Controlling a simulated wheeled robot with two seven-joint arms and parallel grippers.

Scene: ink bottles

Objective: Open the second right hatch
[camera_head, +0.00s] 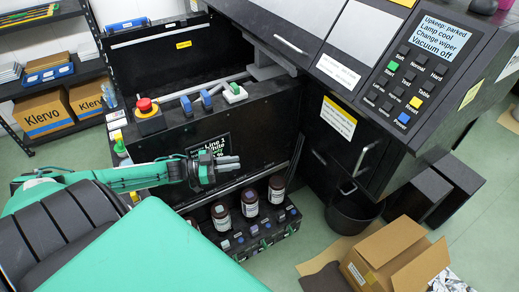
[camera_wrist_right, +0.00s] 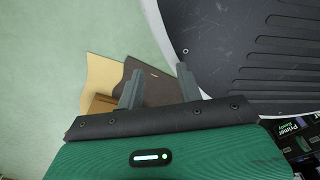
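The black machine has dark hatches on its right part, below the control panel. One hatch with a curved silver handle (camera_head: 365,156) sits just under the panel housing. Another handle (camera_head: 348,188) shows lower down. The hatches look closed; I cannot tell for certain which is the second right one. My left gripper (camera_head: 230,163) is in front of the machine's left part, to the left of these hatches, and holds nothing visible. Its finger gap is unclear from this angle. My right gripper (camera_wrist_right: 158,86) is open and empty in the right wrist view, above the floor; it does not show in the head view.
Several brown bottles (camera_head: 250,203) stand in a low black rack below my left gripper. A red stop button (camera_head: 145,106) sits on the machine ledge. An open cardboard box (camera_head: 392,258) and a black bin (camera_head: 352,210) stand on the floor near the hatches. Shelves are at left.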

